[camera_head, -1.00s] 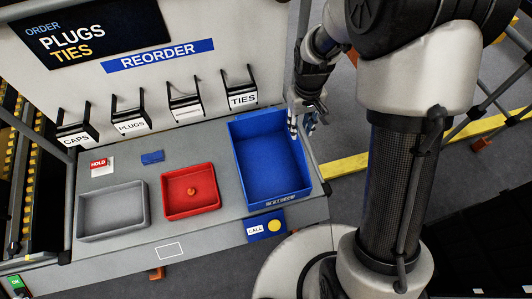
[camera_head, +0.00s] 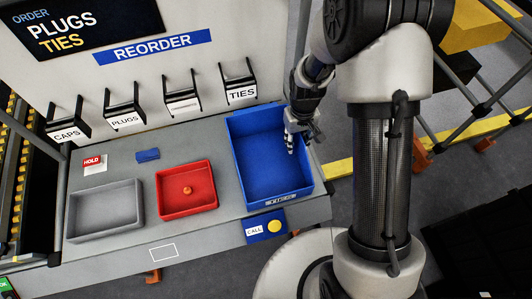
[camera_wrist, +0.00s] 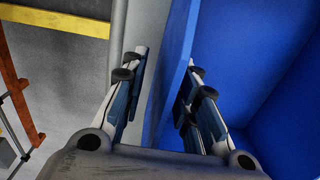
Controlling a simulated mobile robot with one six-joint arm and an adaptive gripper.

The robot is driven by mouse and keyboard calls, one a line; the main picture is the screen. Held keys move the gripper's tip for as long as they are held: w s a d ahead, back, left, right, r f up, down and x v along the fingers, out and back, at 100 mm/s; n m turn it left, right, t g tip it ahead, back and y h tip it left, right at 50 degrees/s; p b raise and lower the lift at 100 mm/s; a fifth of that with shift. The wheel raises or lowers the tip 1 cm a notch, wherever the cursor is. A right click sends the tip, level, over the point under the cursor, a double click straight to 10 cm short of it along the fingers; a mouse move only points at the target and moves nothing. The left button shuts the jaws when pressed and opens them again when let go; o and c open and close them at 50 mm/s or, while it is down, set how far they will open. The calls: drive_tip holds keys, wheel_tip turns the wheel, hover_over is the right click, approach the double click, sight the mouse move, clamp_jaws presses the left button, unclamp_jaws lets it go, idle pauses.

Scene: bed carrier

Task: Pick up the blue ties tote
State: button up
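The blue ties tote (camera_head: 262,160) sits at the right end of the grey bench. It looks empty, and a TIES label shows on its front edge. My gripper (camera_head: 303,138) is at the tote's right side wall, fingers pointing down. In the wrist view my gripper (camera_wrist: 163,100) is open, with one finger inside the tote and the other outside. The tote's wall (camera_wrist: 174,65) runs between the fingers, with a visible gap to the left finger. Whether the right finger touches the wall is unclear.
A red tray (camera_head: 186,205) holding a small orange-red piece and a grey tray (camera_head: 104,212) stand left of the tote. A blue CALL panel with a yellow button (camera_head: 274,226) is at the front edge. The signboard (camera_head: 150,50) with hooks rises behind.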

drive_tip(key=shift+r, duration=0.1)
clamp_jaws()
idle(0.5)
